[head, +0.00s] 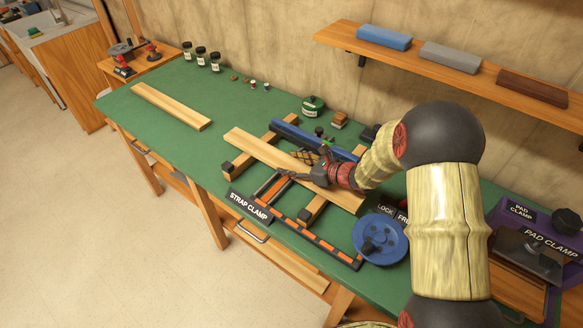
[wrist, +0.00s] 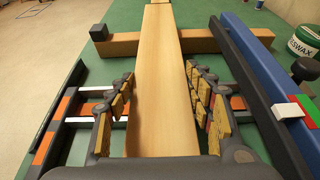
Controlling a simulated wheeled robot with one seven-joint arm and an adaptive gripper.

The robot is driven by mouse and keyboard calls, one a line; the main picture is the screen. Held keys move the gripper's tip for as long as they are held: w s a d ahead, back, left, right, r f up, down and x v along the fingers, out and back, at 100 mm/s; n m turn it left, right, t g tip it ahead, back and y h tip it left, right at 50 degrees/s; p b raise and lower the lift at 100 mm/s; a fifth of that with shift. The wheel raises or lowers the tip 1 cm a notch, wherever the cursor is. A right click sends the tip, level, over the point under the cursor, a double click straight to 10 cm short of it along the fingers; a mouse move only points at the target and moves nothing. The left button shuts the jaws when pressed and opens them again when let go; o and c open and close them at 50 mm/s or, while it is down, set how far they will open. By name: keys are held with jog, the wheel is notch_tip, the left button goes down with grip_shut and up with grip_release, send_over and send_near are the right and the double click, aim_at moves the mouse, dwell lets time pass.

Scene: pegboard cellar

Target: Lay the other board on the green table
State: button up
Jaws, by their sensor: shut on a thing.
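One pale board (head: 171,106) lies flat on the left part of the green table (head: 215,93). The other board (head: 262,150) lies lengthwise over the wooden bars of the strap clamp (head: 250,206); I cannot tell whether it touches them. My gripper (head: 318,172) is shut on this second board near its middle. In the wrist view the same board (wrist: 162,60) runs straight away between the padded fingers of my gripper (wrist: 160,88). The board's near end is partly hidden by my gripper and arm in the head view.
A blue rail (head: 297,136) runs along the clamp's far side, and a blue wheel (head: 380,240) stands at its right end. Small jars (head: 201,55) and a green tin (head: 313,106) stand at the back. The purple pad clamp (head: 525,243) is at right. Table around the first board is clear.

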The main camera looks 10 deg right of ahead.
jog(key=shift+f, duration=0.1)
jog(key=o, duration=1.1)
jog(key=shift+f, duration=0.15)
jog(key=shift+c, duration=0.2)
jog(key=o, duration=0.4)
jog(key=shift+c, duration=0.2)
jog(key=shift+o, duration=0.6)
